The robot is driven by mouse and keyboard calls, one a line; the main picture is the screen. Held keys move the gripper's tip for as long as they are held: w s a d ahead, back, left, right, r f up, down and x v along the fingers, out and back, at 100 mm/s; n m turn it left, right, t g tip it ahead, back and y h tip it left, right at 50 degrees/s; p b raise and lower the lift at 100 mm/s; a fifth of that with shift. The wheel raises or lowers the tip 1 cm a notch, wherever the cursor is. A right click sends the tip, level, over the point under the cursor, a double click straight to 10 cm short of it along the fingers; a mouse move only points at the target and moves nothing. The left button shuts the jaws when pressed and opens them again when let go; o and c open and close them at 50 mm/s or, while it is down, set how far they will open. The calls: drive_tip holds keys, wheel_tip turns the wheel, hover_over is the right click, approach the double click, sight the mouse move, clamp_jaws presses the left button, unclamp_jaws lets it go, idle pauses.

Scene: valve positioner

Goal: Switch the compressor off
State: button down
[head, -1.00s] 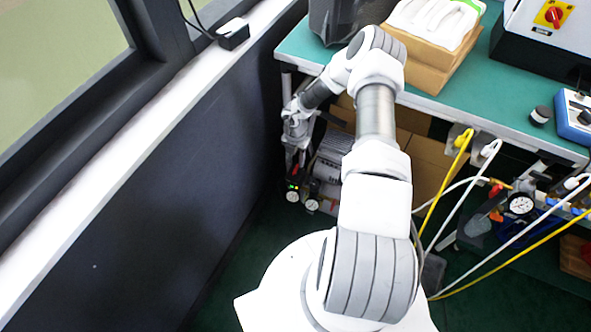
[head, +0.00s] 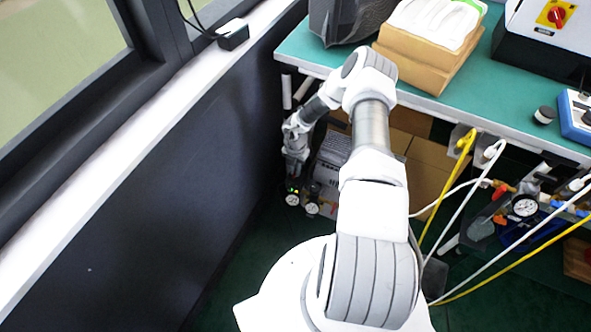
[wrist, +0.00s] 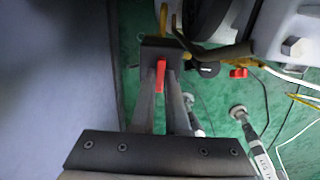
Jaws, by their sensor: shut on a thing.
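The compressor (head: 328,170) is a grey ribbed unit on the floor under the bench, with small round gauges (head: 312,208) at its front. In the wrist view its grey body (wrist: 292,35) fills the upper right. A black switch box (wrist: 150,49) with a red lever (wrist: 160,74) sits in the upper middle. My gripper (wrist: 161,82) points at this box, its two fingers close together on either side of the red lever and shut on it. In the head view my gripper is low by the compressor's left side; its fingertips cannot be made out.
The green bench (head: 315,52) overhangs the compressor. The dark wall (head: 130,190) is close on the left. Yellow and white hoses (head: 450,195) hang at the right. A red knob (wrist: 238,73) is right of the switch box.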

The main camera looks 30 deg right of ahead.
drive_tip(key=shift+n, duration=0.3)
drive_tip(key=n, duration=0.3)
drive_tip(key=shift+n, duration=0.3)
drive_tip(key=n, duration=0.4)
drive_tip(key=shift+d+n, duration=0.1)
drive_tip(key=shift+n, duration=0.2)
drive_tip(key=n, duration=0.4)
drive_tip(key=shift+n, duration=2.5)
drive_tip(key=shift+d, duration=0.1)
drive_tip(key=c, duration=0.9)
unclamp_jaws()
